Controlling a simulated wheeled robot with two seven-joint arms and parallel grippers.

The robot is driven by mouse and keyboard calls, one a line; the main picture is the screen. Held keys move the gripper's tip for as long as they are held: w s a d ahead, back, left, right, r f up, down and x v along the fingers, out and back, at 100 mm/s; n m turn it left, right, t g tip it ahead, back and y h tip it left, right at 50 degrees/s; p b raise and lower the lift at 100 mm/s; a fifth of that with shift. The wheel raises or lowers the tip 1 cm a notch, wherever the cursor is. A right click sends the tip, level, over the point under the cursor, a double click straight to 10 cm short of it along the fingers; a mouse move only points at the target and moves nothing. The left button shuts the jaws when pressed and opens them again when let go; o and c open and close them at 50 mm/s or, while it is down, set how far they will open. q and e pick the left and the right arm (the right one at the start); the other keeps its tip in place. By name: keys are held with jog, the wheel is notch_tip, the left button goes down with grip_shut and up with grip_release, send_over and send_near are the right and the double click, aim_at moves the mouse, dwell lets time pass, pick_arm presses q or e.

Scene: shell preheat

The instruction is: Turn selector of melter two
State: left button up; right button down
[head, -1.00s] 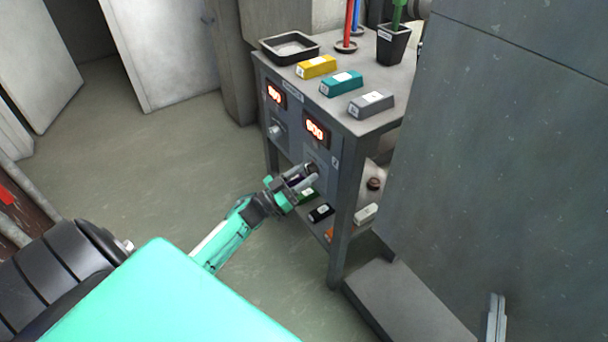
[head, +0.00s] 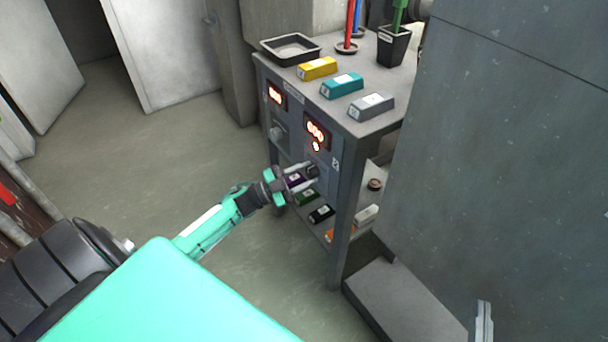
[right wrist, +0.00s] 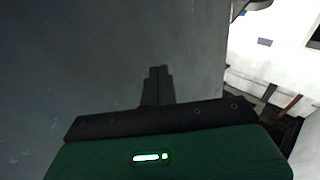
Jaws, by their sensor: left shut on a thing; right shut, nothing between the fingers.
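The panel marked 2 has a lit red display (head: 316,130) and a small glowing orange lamp (head: 316,146) under it. Below them is the dark selector knob (head: 312,170) of melter two. My left gripper (head: 309,175) is shut on this knob, its two fingers reaching in from the left and partly hiding it. The knob's exact pointing direction is too small to tell. My right gripper (right wrist: 155,85) shows in the right wrist view, shut and empty, in front of a dark grey surface.
A second display (head: 276,94) and knob (head: 277,132) sit left on the same bench. On top are yellow (head: 317,68), teal (head: 342,85) and grey (head: 371,106) blocks and a black tray (head: 290,49). A large grey wall (head: 510,150) stands close on the right.

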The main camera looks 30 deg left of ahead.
dwell(0.3)
pick_arm(q)
jog(key=o, duration=1)
pick_arm(e)
jog(key=shift+r, duration=0.1)
pick_arm(q)
jog(key=shift+s+a+f, duration=0.2)
jog(key=shift+s+a, duration=0.1)
jog(key=shift+s, duration=0.1)
jog(key=p+v, duration=0.1)
jog(key=v, duration=1.2)
pick_arm(e)
jog(key=f+g, duration=0.2)
jog(key=f, duration=0.1)
jog(key=s+a+f, duration=0.1)
jog(key=shift+a+f+g, duration=0.1)
jog(key=shift+f+g, duration=0.15)
jog(key=shift+g, duration=0.15)
pick_arm(q)
jog(key=shift+w, duration=0.1)
